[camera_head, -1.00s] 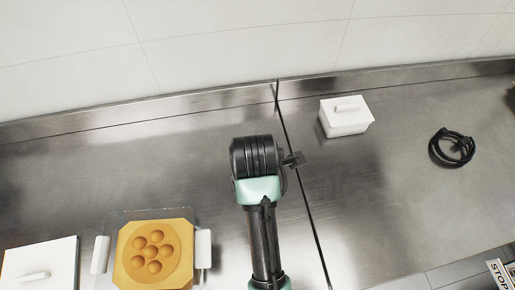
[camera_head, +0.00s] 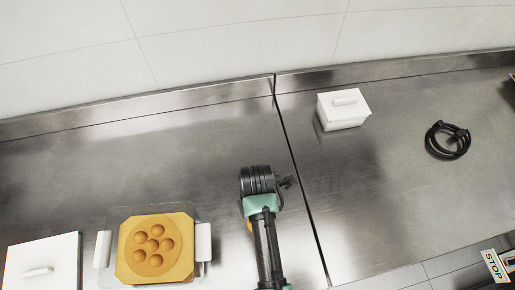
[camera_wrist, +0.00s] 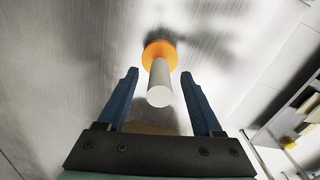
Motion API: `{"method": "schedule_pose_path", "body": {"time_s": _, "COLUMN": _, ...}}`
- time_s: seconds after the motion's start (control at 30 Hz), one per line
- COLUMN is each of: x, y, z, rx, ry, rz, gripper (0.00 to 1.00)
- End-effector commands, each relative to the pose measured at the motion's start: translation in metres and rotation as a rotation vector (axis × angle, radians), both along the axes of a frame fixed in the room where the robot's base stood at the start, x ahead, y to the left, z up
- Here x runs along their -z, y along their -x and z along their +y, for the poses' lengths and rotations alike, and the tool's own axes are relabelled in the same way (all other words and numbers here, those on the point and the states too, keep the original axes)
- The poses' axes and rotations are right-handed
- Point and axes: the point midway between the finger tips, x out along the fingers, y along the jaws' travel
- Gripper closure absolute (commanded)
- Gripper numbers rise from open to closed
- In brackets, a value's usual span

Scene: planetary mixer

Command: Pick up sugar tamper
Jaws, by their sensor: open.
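The sugar tamper, with a white cylindrical handle (camera_wrist: 159,84) and a round orange base (camera_wrist: 152,50), stands on the steel counter in the wrist view. My gripper (camera_wrist: 159,75) is open, with one blue finger on each side of the handle in the picture and a gap to each. I cannot tell how far the fingertips reach down along the handle. In the head view my arm hides most of the tamper; only a sliver of orange (camera_head: 249,225) shows beside it. The fingers are hidden there.
A yellow-orange block with round hollows (camera_head: 155,247) sits on a clear tray with white handles at lower left, beside a white lidded box (camera_head: 42,262). The back of the counter is clear.

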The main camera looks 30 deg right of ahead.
Motion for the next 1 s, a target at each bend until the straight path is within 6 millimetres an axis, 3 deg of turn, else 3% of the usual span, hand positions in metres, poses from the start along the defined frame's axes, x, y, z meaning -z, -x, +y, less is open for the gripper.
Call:
{"method": "schedule_pose_path", "body": {"time_s": 0.2, "x": 0.022, "y": 0.0, "z": 0.0, "rx": 0.0, "ry": 0.0, "rz": 0.001, "gripper": 0.33}}
{"method": "schedule_pose_path", "body": {"time_s": 0.5, "x": 0.026, "y": 0.0, "z": 0.0, "rx": 0.0, "ry": 0.0, "rz": -0.001, "gripper": 0.35}}
{"method": "schedule_pose_path", "body": {"time_s": 0.87, "x": 0.025, "y": 0.0, "z": 0.0, "rx": 0.0, "ry": 0.0, "rz": -0.001, "gripper": 1.0}}
{"method": "schedule_pose_path", "body": {"time_s": 1.0, "x": 0.025, "y": 0.0, "z": 0.0, "rx": 0.0, "ry": 0.0, "rz": -0.001, "gripper": 1.0}}
